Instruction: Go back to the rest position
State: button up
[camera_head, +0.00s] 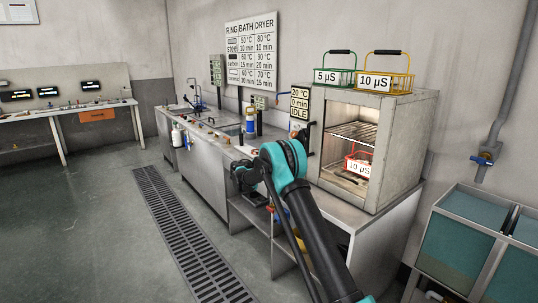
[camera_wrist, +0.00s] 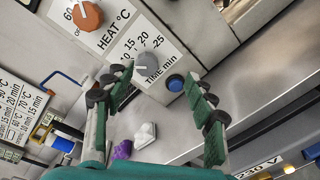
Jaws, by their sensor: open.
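My gripper (camera_wrist: 160,82) is open and empty in the wrist view, its two fingers spread in front of the dryer's control panel (camera_wrist: 117,28). Between and beyond the fingertips are a grey TIME knob (camera_wrist: 147,62) and a blue button (camera_wrist: 175,82). An orange HEAT knob (camera_wrist: 87,14) is farther up left. In the head view my teal and black arm reaches up from the bottom over the bench. The fingers cannot be made out there.
The dryer (camera_head: 398,150) is open-fronted, with a red basket (camera_head: 358,165) inside. Green (camera_head: 335,77) and yellow (camera_head: 388,82) baskets stand on top. The display (camera_head: 299,103) reads 20 °C, 0 min, IDLE. Blue-green tanks (camera_head: 460,245) stand at right. Floor at left is clear.

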jog(key=s+d+m+g+y, duration=0.25)
jog(key=s+d, duration=0.45)
jog(key=s, duration=0.6)
jog(key=s+d+m+g+y, duration=0.2)
jog(key=s+d+m+y, duration=0.2)
jog(key=s+d, duration=0.65)
jog(key=s+a+f+m+y, duration=0.2)
jog(key=s+f, duration=0.1)
jog(key=s, duration=0.9)
jog(key=s+a+f+m+y, duration=0.2)
jog(key=s+f+y, duration=0.1)
jog(key=s, duration=1)
jog(key=s+a+f+m+g+y, duration=0.1)
jog(key=s+a+f+m+y, duration=0.1)
jog(key=s, duration=1)
notch_tip(320, 180, down, 2)
jog(key=shift+s+a+f+m, duration=0.2)
jog(key=shift+s+a+m, duration=0.1)
jog(key=shift+a+m, duration=0.15)
